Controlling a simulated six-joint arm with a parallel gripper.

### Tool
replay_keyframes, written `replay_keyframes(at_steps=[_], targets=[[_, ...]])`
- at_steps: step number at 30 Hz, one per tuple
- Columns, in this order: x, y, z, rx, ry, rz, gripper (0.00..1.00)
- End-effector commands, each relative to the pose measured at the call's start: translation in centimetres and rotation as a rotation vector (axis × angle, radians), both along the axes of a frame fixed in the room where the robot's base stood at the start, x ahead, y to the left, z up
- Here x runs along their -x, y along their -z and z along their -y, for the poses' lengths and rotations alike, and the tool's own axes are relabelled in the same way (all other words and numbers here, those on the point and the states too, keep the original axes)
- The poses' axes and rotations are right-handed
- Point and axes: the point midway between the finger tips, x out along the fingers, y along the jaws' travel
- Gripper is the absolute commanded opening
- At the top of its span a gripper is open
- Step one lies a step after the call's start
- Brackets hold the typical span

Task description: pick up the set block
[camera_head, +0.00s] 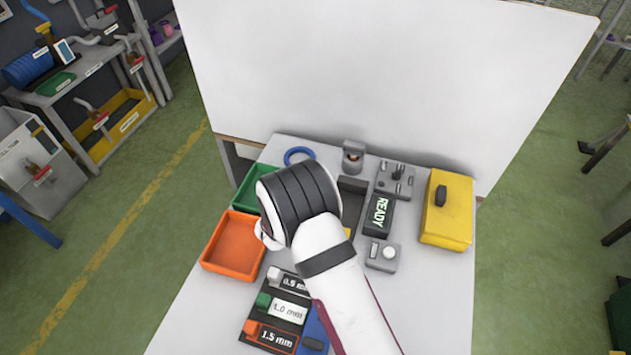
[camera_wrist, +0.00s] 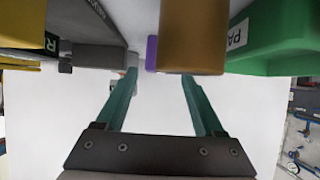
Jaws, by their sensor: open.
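No block is labelled as the set block, so I cannot tell for sure which it is. In the wrist view a brown-gold block (camera_wrist: 194,38) stands close beyond the fingertips, with a narrow purple piece (camera_wrist: 151,53) at its left side. My gripper (camera_wrist: 159,76) is open, its two teal fingers apart with nothing seen held between them. In the head view my arm hides the fingers and the middle of the table. White (camera_head: 274,272), green (camera_head: 263,299) and orange (camera_head: 251,327) small blocks sit on a dark rack marked 0.5, 1.0 and 1.5 mm.
A green tray (camera_wrist: 275,62) is right of the brown-gold block in the wrist view. An orange tray (camera_head: 232,243) is left of my arm. A READY sign (camera_head: 379,214), grey switch unit (camera_head: 395,180) and yellow box (camera_head: 447,208) stand right. A white panel (camera_head: 400,80) rises behind.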

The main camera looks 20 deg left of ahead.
Motion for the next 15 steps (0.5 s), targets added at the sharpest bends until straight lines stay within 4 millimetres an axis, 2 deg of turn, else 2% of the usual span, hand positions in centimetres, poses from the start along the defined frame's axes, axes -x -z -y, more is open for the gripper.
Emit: replay_keyframes(at_steps=[3, 6, 13, 14, 15], targets=[[-2.2, 1.2, -0.1, -0.001, 0.004, 0.0, 0.7], [-3.6, 1.9, -0.2, -0.001, 0.002, 0.0, 0.7], [-4.0, 2.1, -0.2, 0.0, 0.0, -0.001, 0.7], [-4.0, 2.1, -0.2, 0.0, 0.0, -0.001, 0.68], [-4.0, 2.1, -0.2, 0.0, 0.0, -0.001, 0.61]])
